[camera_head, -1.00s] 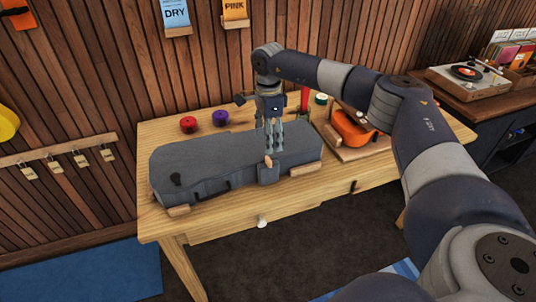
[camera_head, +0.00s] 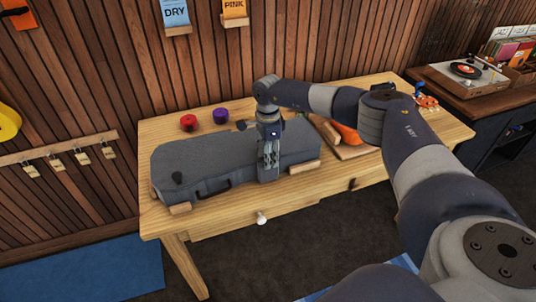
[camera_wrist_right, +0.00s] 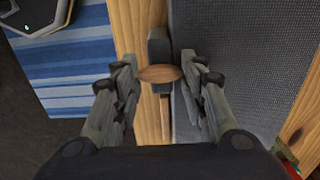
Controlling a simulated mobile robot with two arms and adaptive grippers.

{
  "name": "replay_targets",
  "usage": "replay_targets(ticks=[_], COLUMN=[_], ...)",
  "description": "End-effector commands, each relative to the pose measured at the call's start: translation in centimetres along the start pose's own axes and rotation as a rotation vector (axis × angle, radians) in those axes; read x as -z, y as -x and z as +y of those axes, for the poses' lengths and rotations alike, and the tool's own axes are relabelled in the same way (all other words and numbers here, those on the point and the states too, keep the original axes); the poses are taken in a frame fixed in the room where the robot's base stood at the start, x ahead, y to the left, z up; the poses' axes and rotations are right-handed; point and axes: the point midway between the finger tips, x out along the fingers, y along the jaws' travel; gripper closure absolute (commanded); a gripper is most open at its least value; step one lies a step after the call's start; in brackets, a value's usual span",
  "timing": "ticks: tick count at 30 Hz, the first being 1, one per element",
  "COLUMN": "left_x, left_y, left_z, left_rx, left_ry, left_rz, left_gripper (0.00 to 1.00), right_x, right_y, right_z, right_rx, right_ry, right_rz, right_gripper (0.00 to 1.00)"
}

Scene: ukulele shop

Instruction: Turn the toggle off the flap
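The wooden oval toggle (camera_wrist_right: 160,74) lies crosswise over the dark flap in the right wrist view. The flap (camera_wrist_right: 159,47) hangs at the edge of the grey ukulele case (camera_wrist_right: 245,60). In the head view the case (camera_head: 210,155) lies on the workbench, with the flap (camera_head: 268,178) low on its front side. My right gripper (camera_head: 269,166) points down in front of the flap and hides the toggle there. In the wrist view its two fingers (camera_wrist_right: 163,78) are apart, one on each side of the toggle, with gaps visible. My left gripper is not in view.
The case rests on wooden blocks on the wooden workbench (camera_head: 154,215). Red (camera_head: 188,122) and purple (camera_head: 221,116) round items stand behind it. An orange ukulele body (camera_head: 345,133) lies to the right, partly behind my arm. The bench's front left is clear.

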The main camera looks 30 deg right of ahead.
Motion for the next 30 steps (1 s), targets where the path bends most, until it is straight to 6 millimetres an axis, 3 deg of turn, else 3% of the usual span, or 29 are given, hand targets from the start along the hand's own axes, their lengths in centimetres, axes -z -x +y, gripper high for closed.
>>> replay_targets(ticks=[14, 30], left_x=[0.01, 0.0], left_y=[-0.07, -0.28], left_z=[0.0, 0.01], left_rx=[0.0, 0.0], left_ry=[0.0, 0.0], left_rz=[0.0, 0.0], left_gripper=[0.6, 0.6], right_x=[0.03, 0.0], right_y=[-0.02, 0.04], right_z=[0.02, -0.03], right_rx=[0.0, 0.001], right_ry=[-0.059, -0.499], right_rz=[0.001, -0.001], right_gripper=[0.86, 0.86])
